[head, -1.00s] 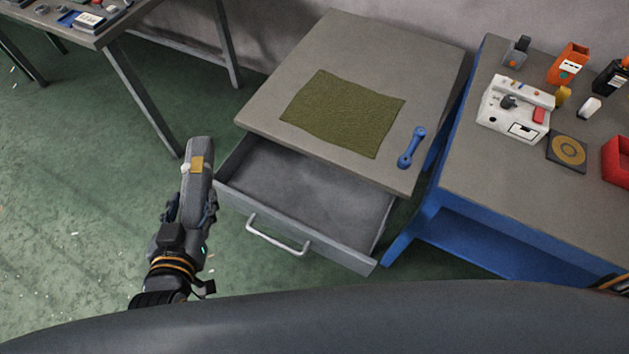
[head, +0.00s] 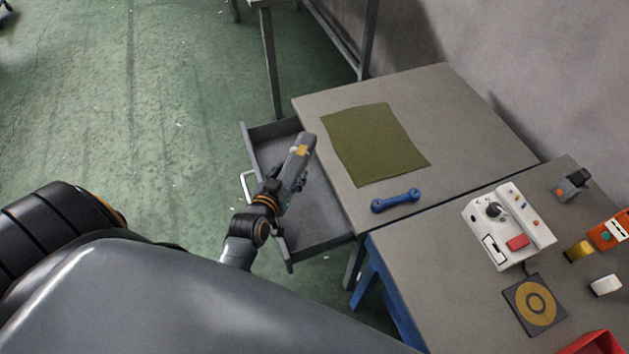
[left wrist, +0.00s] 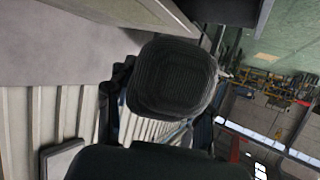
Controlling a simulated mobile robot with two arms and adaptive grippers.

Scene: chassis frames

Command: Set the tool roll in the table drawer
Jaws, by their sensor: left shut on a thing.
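The tool roll (head: 303,143) is a dark grey bundle with a small tan patch. My left gripper (head: 287,185) is shut on it and holds it tilted upward. In the left wrist view the roll's dark, ribbed, rounded end (left wrist: 172,75) fills the middle. The table drawer (head: 325,222) is pulled open, and its grey floor looks empty where it shows. In the head view the roll and gripper overlap the drawer, covering its middle; the roll appears to be held above it. My right gripper is out of view.
A neighbouring bench (head: 425,275) holds a white control box (head: 508,225), a black pad with a tan ring (head: 535,304) and several small items. Green floor is free at left.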

